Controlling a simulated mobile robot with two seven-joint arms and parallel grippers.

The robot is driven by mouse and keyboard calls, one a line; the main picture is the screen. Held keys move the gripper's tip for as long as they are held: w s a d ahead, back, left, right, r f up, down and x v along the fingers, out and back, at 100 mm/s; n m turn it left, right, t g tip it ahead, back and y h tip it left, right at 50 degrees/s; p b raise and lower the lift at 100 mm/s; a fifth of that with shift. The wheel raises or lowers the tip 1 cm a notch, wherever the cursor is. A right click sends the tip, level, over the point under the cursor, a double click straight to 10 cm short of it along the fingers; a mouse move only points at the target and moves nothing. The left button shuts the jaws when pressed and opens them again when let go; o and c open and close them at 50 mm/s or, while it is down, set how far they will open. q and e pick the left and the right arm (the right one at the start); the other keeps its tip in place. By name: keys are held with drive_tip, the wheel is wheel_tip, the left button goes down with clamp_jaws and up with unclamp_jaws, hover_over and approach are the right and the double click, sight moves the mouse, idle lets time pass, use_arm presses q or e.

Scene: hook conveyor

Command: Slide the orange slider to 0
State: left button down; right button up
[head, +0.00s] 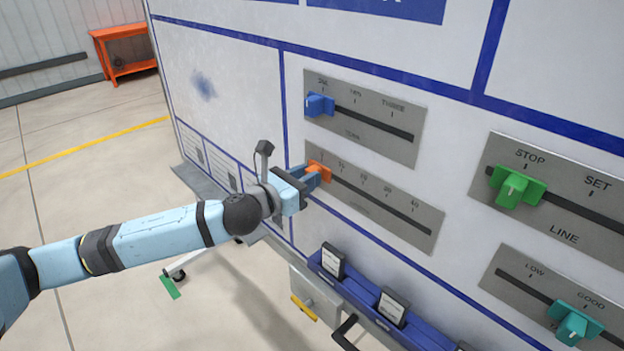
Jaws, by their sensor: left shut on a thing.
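The orange slider (319,171) sits at the left end of its slot on a grey plate (405,232) on the white panel. Marks such as 20, 30 and 40 run to its right; the mark right at the slider is hard to read. My left gripper (312,182) is at the slider from the left, with its fingers shut on it. The fingers cover part of the slider and the left end of the slot. My right gripper is not in view.
A blue slider (319,104) is on the plate above. A green slider (517,187) and a teal slider (573,324) are on plates at the right. A blue rail (360,298) with dark boxes runs below. An orange table (123,50) stands far off at the left.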

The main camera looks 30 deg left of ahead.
use_arm(q)
drive_tip(key=c, duration=1)
unclamp_jaws()
drive_tip(key=shift+w+a+r, duration=0.1)
drive_tip(key=shift+a, duration=0.1)
drive_tip(key=shift+o, duration=0.4)
drive_tip(key=shift+a, duration=0.1)
drive_tip(key=b+v, duration=0.4)
drive_tip(key=v, duration=0.9)
drive_tip(key=shift+s, duration=0.4)
